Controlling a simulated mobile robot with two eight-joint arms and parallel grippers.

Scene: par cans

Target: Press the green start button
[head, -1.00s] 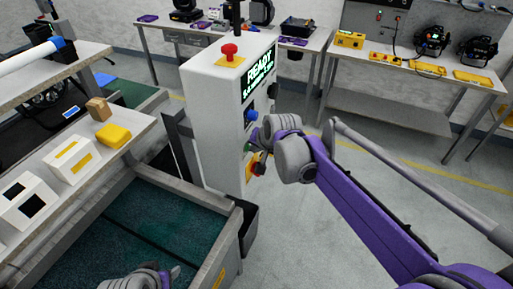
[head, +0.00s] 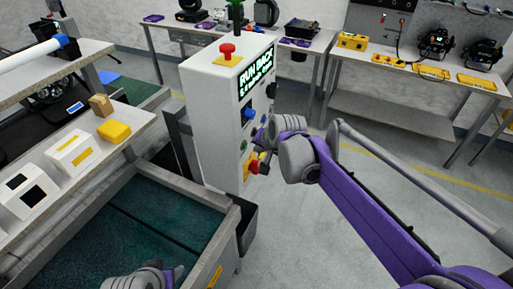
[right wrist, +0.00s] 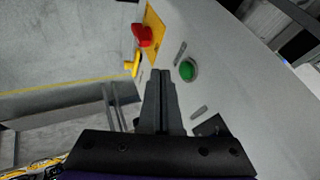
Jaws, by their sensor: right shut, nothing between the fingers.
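The green start button (right wrist: 188,71) is on the white control cabinet's panel (right wrist: 222,60) in the right wrist view. It also shows small in the head view (head: 244,145), between a blue button (head: 249,114) and a red knob (head: 253,167). My right gripper (right wrist: 161,76) is shut and empty, its fingertips left of the green button in the wrist picture. In the head view the right gripper (head: 262,160) is close in front of the panel; a small gap seems to separate them. The screen (head: 256,76) reads "RUN BACK". My left gripper (head: 172,277) shows partly at the bottom edge.
A red mushroom button (head: 227,51) on a yellow plate is on top of the cabinet. A teal-floored bin (head: 165,230) lies in front left, beside a shelf with white boxes (head: 75,152). Benches (head: 425,75) stand behind. The floor to the right is clear.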

